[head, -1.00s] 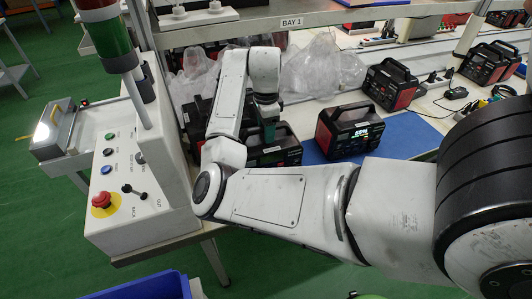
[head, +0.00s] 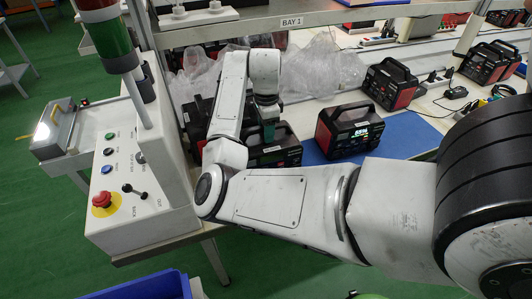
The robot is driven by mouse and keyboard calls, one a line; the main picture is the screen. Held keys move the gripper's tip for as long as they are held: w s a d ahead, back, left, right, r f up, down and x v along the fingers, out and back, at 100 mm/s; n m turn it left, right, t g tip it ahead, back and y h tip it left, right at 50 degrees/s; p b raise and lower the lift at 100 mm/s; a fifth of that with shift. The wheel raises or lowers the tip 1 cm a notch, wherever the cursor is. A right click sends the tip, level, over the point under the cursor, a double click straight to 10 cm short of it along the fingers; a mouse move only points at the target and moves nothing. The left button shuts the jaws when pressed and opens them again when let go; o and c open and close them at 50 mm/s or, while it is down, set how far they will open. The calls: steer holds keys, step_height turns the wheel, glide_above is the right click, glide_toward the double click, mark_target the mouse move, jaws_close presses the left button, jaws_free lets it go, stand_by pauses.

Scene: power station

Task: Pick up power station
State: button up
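Several black and red power stations with top handles stand on the white bench under the BAY 1 sign. My gripper (head: 268,128) is at the end of my bent white arm, pointing down over one power station (head: 277,153) at the left of the blue mat. The fingers look teal and are at that unit's top handle. The arm and the unit's handle hide most of the contact, so I cannot tell if they are closed on it. A second power station (head: 343,135) with a lit display stands to the right, on the blue mat (head: 405,135).
A white control box (head: 130,190) with a red stop button and a signal light tower stands close at left. Clear plastic bags (head: 325,68) lie behind the gripper. Another power station (head: 390,84) stands farther back. A shelf edge (head: 350,18) runs above. A blue bin (head: 150,286) is below.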

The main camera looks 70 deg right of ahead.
jaws_close()
stand_by(1.0)
steer(key=shift+w+r, duration=0.1)
steer(key=shift+r, duration=0.1)
